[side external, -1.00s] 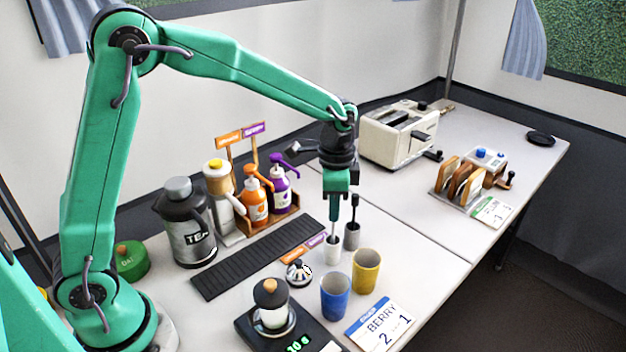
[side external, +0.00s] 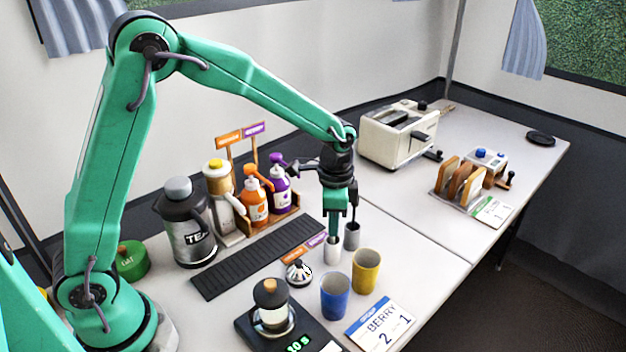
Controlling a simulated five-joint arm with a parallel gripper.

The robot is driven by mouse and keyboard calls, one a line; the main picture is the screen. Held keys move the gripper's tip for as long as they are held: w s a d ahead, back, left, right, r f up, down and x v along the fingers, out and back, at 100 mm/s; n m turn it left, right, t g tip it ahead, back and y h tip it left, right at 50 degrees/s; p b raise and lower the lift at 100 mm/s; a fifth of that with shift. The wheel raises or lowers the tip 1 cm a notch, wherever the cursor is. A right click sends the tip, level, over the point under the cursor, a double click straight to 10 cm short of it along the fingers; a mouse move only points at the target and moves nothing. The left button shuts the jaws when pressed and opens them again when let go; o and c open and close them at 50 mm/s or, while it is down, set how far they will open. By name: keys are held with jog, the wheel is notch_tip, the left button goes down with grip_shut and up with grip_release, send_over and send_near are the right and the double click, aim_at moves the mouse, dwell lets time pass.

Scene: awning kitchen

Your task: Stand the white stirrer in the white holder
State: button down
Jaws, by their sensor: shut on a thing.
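The white holder (side external: 332,252) is a small upright cup near the middle of the table. My gripper (side external: 334,230) points straight down right above its mouth, with the fingertips at about the rim. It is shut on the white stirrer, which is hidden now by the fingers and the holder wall. The stirrer's lower end appears to be inside the holder, though I cannot see how deep. A grey holder (side external: 352,238) stands close on the right, with a dark-topped stirrer (side external: 354,208) upright in it.
A blue cup (side external: 335,298) and a yellow cup (side external: 366,272) stand in front. A small metal piece (side external: 299,273) and a black scale (side external: 320,335) are to the left. A black ribbed mat (side external: 255,260) and pump bottles (side external: 256,208) lie behind-left.

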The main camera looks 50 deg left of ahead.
jog(key=shift+f, duration=0.15)
jog(key=c, duration=1.4)
grip_release()
notch_tip(320, 180, up, 12)
jog(key=shift+r, duration=0.2)
jog(key=shift+s, duration=0.1)
